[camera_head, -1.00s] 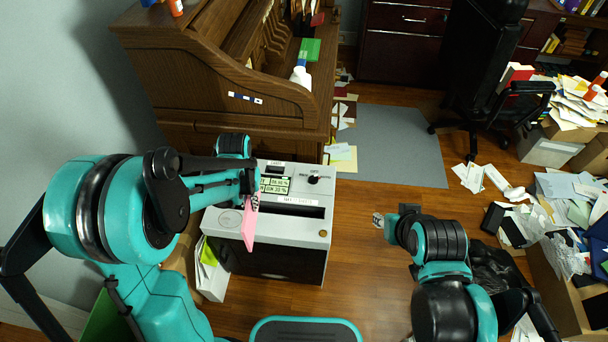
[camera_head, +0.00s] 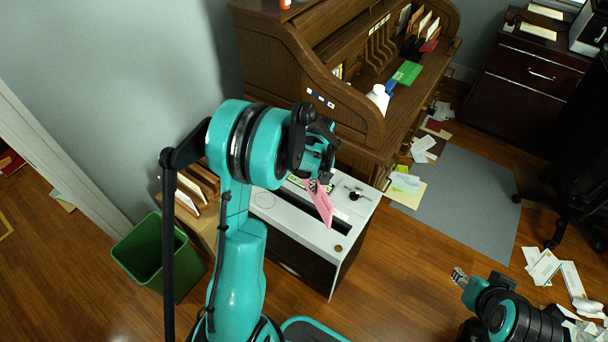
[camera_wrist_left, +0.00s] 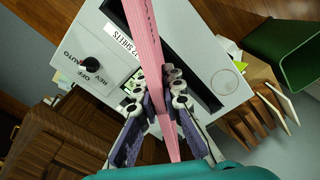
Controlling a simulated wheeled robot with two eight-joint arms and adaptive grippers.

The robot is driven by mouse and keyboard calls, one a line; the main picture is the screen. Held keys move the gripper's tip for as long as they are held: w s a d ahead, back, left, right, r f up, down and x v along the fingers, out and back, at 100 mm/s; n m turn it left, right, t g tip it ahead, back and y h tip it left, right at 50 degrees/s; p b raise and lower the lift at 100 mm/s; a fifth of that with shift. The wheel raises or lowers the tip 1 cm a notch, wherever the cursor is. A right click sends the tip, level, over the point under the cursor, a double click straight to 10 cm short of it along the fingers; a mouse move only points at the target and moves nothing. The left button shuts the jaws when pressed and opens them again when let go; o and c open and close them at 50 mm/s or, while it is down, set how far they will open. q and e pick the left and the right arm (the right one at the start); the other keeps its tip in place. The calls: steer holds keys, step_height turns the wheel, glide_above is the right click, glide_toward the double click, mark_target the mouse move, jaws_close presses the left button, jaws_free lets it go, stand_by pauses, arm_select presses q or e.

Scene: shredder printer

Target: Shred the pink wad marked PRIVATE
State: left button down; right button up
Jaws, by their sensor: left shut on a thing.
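The pink wad (camera_head: 319,206) is a flat pink stack held in my left gripper (camera_head: 316,184), above the shredder. In the left wrist view the wad (camera_wrist_left: 150,45) runs up between the two fingers of the left gripper (camera_wrist_left: 160,95), which are shut on it. The shredder (camera_head: 290,225) is a white-topped box with a dark slot; in the left wrist view its slot (camera_wrist_left: 203,85), a knob and a "12 SHEETS" label show. The wad hangs over the top near the slot; I cannot tell whether it touches. No PRIVATE mark is readable. My right gripper (camera_head: 459,276) is at the lower right, away from the shredder.
A wooden roll-top desk (camera_head: 310,75) stands behind the shredder. A green bin (camera_head: 140,262) and a box of folders (camera_head: 197,195) stand to its left. Papers (camera_head: 545,268) lie on the floor at right.

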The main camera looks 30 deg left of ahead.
arm_select(q)
steer(key=w+a+f+n, duration=0.1)
steer(key=w+a+n, duration=0.1)
steer(key=a+n, duration=0.4)
steer(key=shift+a+n+p, duration=0.25)
steer(key=shift+n+p, duration=0.05)
steer(key=shift+p, duration=0.1)
steer(key=shift+f, duration=0.15)
step_height(320, 180, down, 9)
steer(key=b, duration=0.8)
steer(key=c, duration=1.6)
jaws_free()
